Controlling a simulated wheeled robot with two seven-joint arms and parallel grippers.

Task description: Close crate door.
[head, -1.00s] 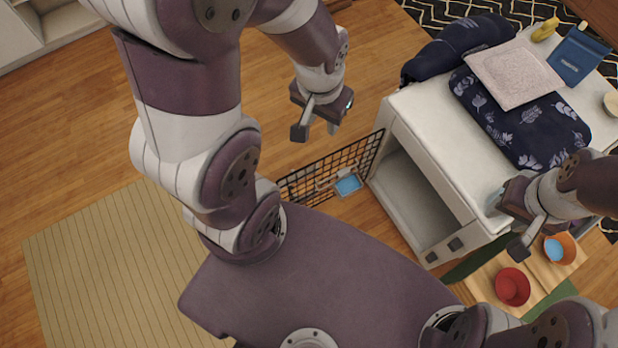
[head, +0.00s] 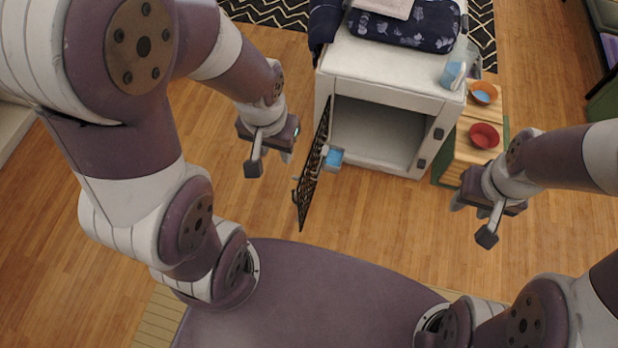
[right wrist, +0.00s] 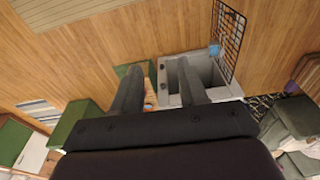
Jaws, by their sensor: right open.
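The white crate (head: 445,103) stands ahead with its dark front opening facing me. Its black wire door (head: 314,172) hangs open from the left side of the opening and sticks out toward me. A blue container (head: 334,157) is on the door's inner side. The door also shows in the right wrist view (right wrist: 229,40). My left gripper (head: 270,162) is left of the door, apart from it, with its fingers spread and nothing between them. My right gripper (head: 472,218) is open and empty, right of the crate and in front of the wooden stand.
A dark patterned cushion (head: 400,27) and a blue cup (head: 453,75) are on the crate's top. A wooden stand (head: 462,150) with a red bowl (head: 485,136) and an orange bowl (head: 484,92) is at the crate's right. The wooden floor before the opening is clear.

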